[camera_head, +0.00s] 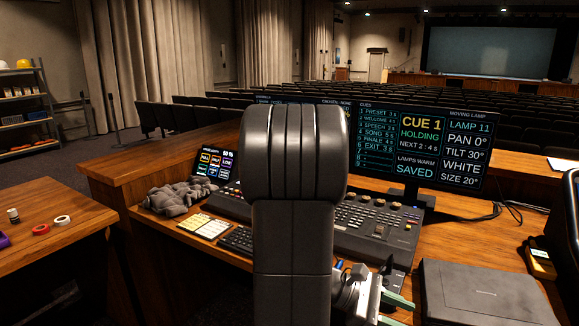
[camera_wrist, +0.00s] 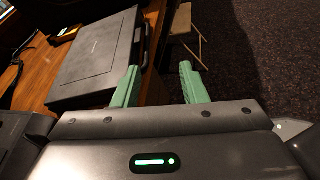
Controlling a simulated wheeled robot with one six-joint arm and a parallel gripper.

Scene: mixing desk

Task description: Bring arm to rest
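My gripper (camera_head: 400,313) is low in the head view, right of my dark arm, which stands upright across the middle of that view. In the wrist view, the two green fingers of my gripper (camera_wrist: 160,85) are spread apart with nothing between them. The gripper is beside the front of the desk, near a closed black case (camera_head: 488,293). The case also shows in the wrist view (camera_wrist: 95,60), left of the fingers. My arm hides the middle of the mixing desk (camera_head: 375,228).
A monitor (camera_head: 420,145) stands behind the mixing desk. A grey cloth-like heap (camera_head: 178,197) and cards (camera_head: 205,227) lie to the left. A side table (camera_head: 45,240) holds tape rolls. In the wrist view, dark carpet (camera_wrist: 260,60) lies open to the right.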

